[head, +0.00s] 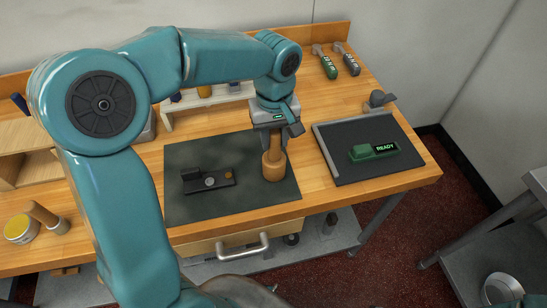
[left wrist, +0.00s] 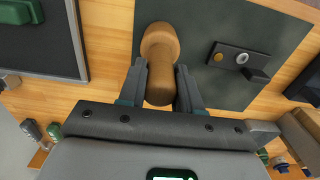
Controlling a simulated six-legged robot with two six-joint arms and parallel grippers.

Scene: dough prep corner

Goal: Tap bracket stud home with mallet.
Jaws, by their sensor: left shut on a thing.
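My left gripper (head: 275,140) is shut on the wooden mallet (head: 273,165), and its fingers flank the handle in the left wrist view (left wrist: 160,80). The mallet is roughly upright, head down, over the right part of the dark mat (head: 190,150). I cannot tell whether its head touches the mat. The dark bracket (head: 195,187) lies on the mat to the left of the mallet, apart from it. A silver stud (head: 210,182) and a brass-coloured stud (head: 229,174) show on the bracket; both also show in the left wrist view. My right gripper is not in view.
Two hand tools (head: 336,62) lie at the back. A tin (head: 19,229) and a wooden shelf stand at the left. The table's front edge is close to the mat.

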